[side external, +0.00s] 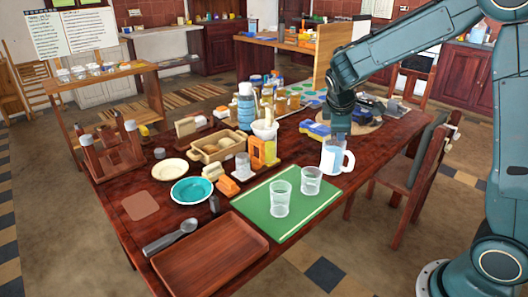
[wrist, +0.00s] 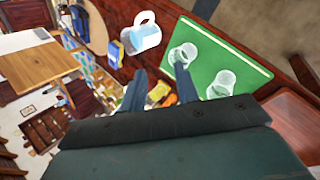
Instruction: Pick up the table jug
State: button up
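The table jug (side external: 332,157) is a clear and white jug with a handle and something light blue in it. It stands upright at the table's right side, just behind the green mat. In the wrist view the jug (wrist: 146,36) shows beyond my fingertips, with nothing between them. My gripper (side external: 340,131) is right above or behind the jug in the side view; I cannot tell whether it touches. In the wrist view my gripper (wrist: 162,71) has its two fingers spread apart and empty.
Two clear glasses (side external: 280,199) (side external: 311,181) stand on the green mat (side external: 262,222) close to the jug. A blue and yellow box (side external: 315,129) lies just behind it. Bottles and jars crowd the table's middle. A wooden tray (side external: 209,258) lies at the front.

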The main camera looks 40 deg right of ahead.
jog(key=w+d+f+n+g+h, duration=0.2)
jog(key=w+d+f+n+h, duration=0.3)
jog(key=f, duration=0.5)
jog(key=n+h, duration=0.2)
jog(key=n, duration=0.4)
send_near(350, 163)
jog(key=a, duration=0.2)
jog(key=shift+w+r+g, duration=0.35)
jog(key=shift+r+g, duration=0.05)
jog(key=shift+d, duration=0.1)
jog(key=shift+x, duration=4.25)
jog(key=shift+d, duration=0.15)
jog(key=shift+x, duration=2.45)
jog(key=shift+f, duration=0.1)
